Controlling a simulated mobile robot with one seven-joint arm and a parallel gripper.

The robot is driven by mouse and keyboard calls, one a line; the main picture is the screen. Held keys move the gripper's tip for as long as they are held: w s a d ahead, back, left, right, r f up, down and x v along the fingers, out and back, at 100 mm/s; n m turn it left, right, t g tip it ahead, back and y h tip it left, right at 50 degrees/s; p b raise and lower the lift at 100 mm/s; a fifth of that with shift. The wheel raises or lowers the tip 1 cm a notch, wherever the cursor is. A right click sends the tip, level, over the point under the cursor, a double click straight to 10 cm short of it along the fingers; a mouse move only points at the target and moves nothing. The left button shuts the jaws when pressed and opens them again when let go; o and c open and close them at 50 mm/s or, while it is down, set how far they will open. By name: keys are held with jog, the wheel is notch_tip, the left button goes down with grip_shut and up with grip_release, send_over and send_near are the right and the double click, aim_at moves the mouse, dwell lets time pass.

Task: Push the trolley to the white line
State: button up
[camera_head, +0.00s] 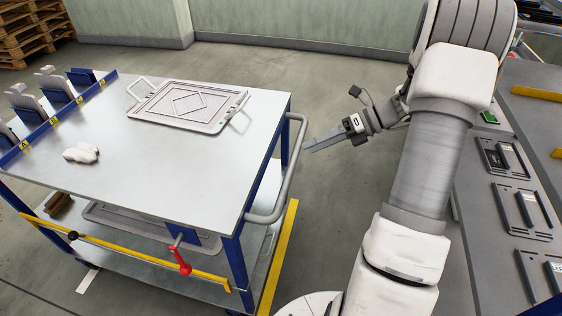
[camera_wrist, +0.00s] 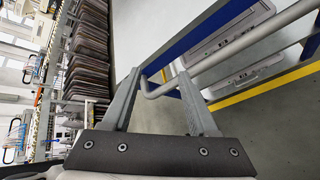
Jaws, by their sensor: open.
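The trolley (camera_head: 185,165) has a pale flat top, blue legs and a lower shelf. Its grey tubular handle (camera_head: 292,165) is on the right side. My gripper (camera_head: 310,144) is open at the handle's right, with its fingertips close to the bar. In the wrist view, the handle's curved end (camera_wrist: 150,92) appears between my open fingers (camera_wrist: 160,74); I cannot tell whether they touch it.
A grey tray (camera_head: 187,105), a white lumpy item (camera_head: 82,154) and a blue rack (camera_head: 62,119) are on the trolley. A red lever (camera_head: 182,262) hangs at its front. A yellow floor line (camera_head: 278,258) runs beside it. A grey workbench (camera_head: 490,225) stands right. Pallets (camera_head: 32,30) stand at the back left.

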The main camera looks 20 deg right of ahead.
jog(key=w+d+f+m+t+y+b, duration=0.1)
jog(key=d+f+m+t+y+b, duration=0.3)
jog(key=d+f+m, duration=0.6)
jog(key=w+a+f+h+b, duration=0.1)
jog(key=w+a+f, duration=0.1)
jog(key=w+a, duration=0.3)
jog(key=w+a+f+t+h+b, duration=0.1)
jog(key=w+a, duration=0.3)
jog(key=a, duration=0.6)
jog(key=shift+w+f, duration=0.4)
jog(key=shift+f, duration=0.25)
grip_shut()
